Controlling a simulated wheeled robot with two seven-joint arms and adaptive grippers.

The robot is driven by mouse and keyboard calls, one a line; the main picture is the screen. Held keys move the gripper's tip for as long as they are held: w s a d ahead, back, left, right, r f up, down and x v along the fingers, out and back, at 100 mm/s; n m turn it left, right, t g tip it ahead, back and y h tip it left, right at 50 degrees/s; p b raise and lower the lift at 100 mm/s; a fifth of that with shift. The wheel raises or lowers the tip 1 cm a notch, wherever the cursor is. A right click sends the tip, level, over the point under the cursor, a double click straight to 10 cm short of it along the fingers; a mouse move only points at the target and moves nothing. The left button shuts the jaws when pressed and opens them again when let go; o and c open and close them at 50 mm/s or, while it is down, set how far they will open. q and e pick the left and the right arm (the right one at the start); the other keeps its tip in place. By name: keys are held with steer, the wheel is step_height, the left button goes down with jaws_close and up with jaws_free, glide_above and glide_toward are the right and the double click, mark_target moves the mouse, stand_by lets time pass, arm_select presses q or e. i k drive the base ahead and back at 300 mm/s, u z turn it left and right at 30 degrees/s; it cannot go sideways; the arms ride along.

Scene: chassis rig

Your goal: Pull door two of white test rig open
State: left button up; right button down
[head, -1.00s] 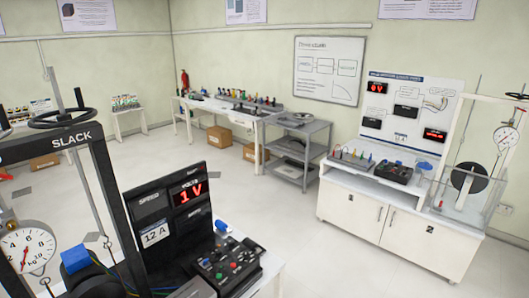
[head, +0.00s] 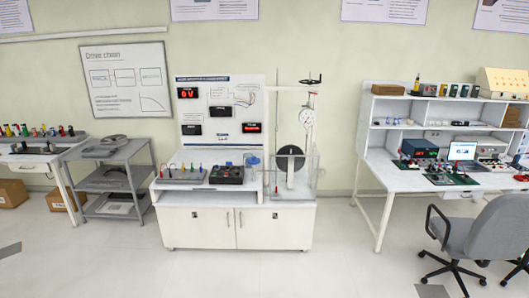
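The white test rig (head: 172,190) stands against the far wall, near the middle of the head view. Its base has two white doors side by side, both shut. The right door, door two (head: 290,230), has a small dark label (head: 276,215) too small to read with certainty. Its thin upright handle (head: 240,219) is at its left edge, close to the handle of the left door (head: 190,234). Neither of my grippers is in view.
A grey shelf cart (head: 110,173) stands left of the rig. A white workbench (head: 392,186) stands to its right, with a grey office chair (head: 473,240) in front. The pale floor (head: 240,275) before the rig is clear.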

mark_target(261, 228)
steer(key=z, duration=0.5)
steer(key=i, duration=1.45)
steer(key=u, duration=0.2)
steer(key=i, duration=1.9)
steer(key=u, duration=1)
steer(key=i, duration=0.4)
steer(key=u, duration=0.3)
